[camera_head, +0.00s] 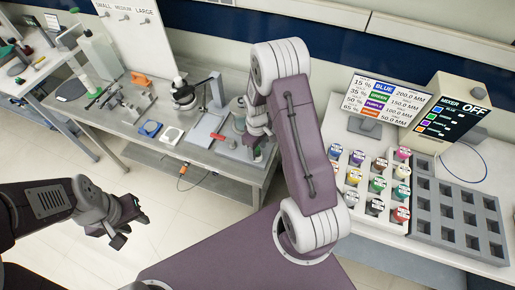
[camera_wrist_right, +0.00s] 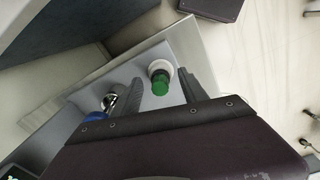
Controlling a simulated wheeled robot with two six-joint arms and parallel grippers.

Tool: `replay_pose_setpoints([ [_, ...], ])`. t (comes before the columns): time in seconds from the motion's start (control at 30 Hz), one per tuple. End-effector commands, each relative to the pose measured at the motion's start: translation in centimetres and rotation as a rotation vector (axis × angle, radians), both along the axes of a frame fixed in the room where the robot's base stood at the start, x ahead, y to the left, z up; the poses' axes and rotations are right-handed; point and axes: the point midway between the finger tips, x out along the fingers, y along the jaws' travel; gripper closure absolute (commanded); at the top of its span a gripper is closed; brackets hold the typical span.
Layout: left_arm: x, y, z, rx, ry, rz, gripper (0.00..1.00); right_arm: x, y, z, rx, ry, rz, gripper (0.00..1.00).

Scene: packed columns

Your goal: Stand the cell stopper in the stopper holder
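In the right wrist view, a green-topped piece with a white collar (camera_wrist_right: 160,78), perhaps the cell stopper, stands on a pale plate (camera_wrist_right: 118,76). My right gripper (camera_wrist_right: 160,90) has its two dark fingers on either side of it, with gaps showing. A small green top also shows in the head view (camera_head: 257,154), just below my right gripper (camera_head: 254,138) at the table's front right. I cannot tell for certain which thing is the stopper holder. My left gripper (camera_head: 127,229) is open and empty over the floor, away from the table.
A metal piece with a blue part (camera_wrist_right: 97,116) lies left of the green top. Coloured-cap jars (camera_head: 372,185) and a grey rack (camera_head: 458,215) fill the right bench.

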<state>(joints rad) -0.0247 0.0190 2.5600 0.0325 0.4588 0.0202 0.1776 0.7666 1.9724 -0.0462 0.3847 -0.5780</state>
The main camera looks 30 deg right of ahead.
Motion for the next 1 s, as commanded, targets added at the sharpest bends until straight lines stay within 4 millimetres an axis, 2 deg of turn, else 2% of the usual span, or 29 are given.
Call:
replay_pose_setpoints([
  [0.17, 0.0, 0.0, -0.1, 0.0, 0.0, 0.0, 0.64, 0.0, 0.0, 0.2, 0.0, -0.001, 0.0, 0.49],
  [0.23, 0.0, 0.0, -0.3, 0.0, 0.0, 0.0, 0.64, 0.1, 0.0, 0.9, -0.001, -0.004, 0.0, 0.49],
  [0.5, 0.0, 0.0, -1.2, 0.0, 0.0, 0.0, 0.64, 0.0, 0.1, 6.7, -0.001, -0.006, 0.0, 0.49],
  [0.6, 0.0, 0.0, -1.4, 0.0, 0.0, 0.0, 0.64, 0.0, 0.1, 8.1, -0.001, -0.004, 0.0, 0.49],
  [0.73, 0.0, 0.0, -1.4, 0.0, 0.0, 0.0, 0.64, -0.1, 0.2, 9.0, 0.0, -0.001, 0.0, 0.49],
  [1.0, 0.0, 0.0, -1.4, 0.0, 0.0, 0.0, 0.64, -0.1, 0.2, 9.1, 0.0, 0.0, 0.0, 0.49],
])
